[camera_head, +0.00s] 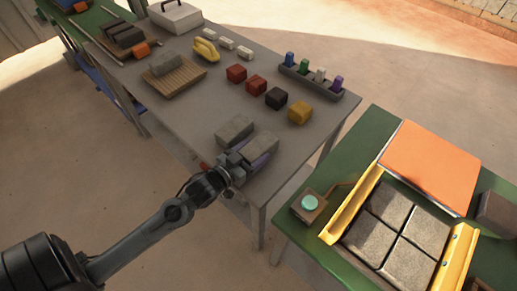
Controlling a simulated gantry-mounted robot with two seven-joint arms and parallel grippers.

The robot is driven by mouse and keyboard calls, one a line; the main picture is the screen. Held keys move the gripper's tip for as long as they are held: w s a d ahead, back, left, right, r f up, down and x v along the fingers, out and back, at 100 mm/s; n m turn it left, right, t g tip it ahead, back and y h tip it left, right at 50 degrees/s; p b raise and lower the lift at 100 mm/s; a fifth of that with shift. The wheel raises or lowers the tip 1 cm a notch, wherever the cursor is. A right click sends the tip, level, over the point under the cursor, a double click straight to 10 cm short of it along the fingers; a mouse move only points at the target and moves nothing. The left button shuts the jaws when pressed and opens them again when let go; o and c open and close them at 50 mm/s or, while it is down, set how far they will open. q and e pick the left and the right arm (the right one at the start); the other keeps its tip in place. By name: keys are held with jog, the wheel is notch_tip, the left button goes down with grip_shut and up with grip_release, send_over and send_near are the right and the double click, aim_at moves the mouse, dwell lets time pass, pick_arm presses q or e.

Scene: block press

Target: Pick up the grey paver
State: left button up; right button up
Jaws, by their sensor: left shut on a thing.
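Two grey pavers lie close together at the front of the grey table (205,120). My left gripper (247,160) is at the nearer grey paver (262,147), its fingers around the block, shut on it. The paver is at or just above the tabletop; I cannot tell which. The other grey paver (235,129) lies just behind it. Another grey block (166,63) rests on a slatted wooden board (180,80) farther back. My right gripper is not in view.
Red blocks (236,73), a black block (276,98) and a yellow block (299,112) stand behind the pavers. A rack (310,80) holds coloured pegs. At right, a green table (350,150) bears a press with yellow rails (352,205), several pavers (391,203) and a green button (309,202).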

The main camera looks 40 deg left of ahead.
pick_arm(q)
jog(key=c, duration=0.7)
jog(key=shift+r, duration=0.1)
grip_shut()
jog(key=shift+r, duration=0.15)
